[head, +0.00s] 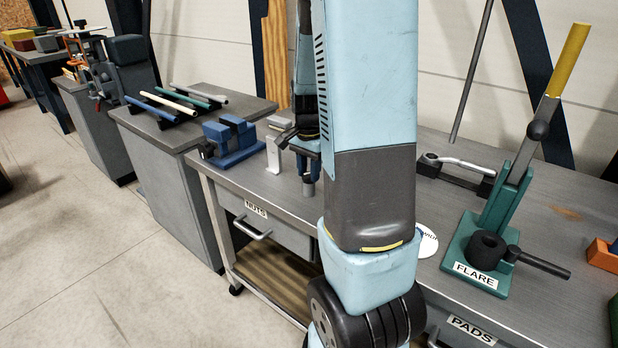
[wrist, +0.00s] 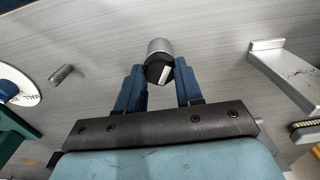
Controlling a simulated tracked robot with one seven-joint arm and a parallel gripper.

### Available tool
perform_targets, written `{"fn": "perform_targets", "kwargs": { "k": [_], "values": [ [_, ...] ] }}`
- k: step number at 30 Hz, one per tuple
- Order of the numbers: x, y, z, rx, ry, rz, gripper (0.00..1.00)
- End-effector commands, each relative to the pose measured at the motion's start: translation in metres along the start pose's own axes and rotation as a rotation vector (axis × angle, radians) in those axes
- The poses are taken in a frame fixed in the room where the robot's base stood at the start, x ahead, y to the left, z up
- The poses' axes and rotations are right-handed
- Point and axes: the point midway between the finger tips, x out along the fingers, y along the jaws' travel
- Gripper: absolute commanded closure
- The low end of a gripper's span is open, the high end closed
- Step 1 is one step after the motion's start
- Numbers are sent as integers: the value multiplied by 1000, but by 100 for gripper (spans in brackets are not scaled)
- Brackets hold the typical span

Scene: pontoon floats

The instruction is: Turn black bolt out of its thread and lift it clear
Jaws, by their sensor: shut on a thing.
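The black bolt (wrist: 158,72) shows in the wrist view as a dark head with a white mark on it. It is between the two blue fingertips of my gripper (wrist: 160,78), which is shut on it. A grey metal cylinder (wrist: 160,46) shows directly beyond the bolt head, in line with it. I cannot tell how much thread is engaged. In the head view my gripper (head: 309,168) is low over the grey bench, pointing down at a small grey cylinder (head: 308,188). The bolt itself is hidden there.
A pale metal bracket (wrist: 285,65) stands close on the right in the wrist view. A threaded stud (wrist: 62,75) and a white-faced disc (wrist: 18,86) are on the left. In the head view a blue vise (head: 233,138) is left and a green FLARE tool (head: 490,240) right.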

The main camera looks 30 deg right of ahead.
Motion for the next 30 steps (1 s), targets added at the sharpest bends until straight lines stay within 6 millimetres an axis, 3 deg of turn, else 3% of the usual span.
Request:
{"fn": "perform_targets", "kwargs": {
  "k": [5, 30],
  "values": [
    [0, 0, 0, -63, 0, 0, 91],
    [-1, 0, 0, -944, 0, 0, 91]
  ]
}}
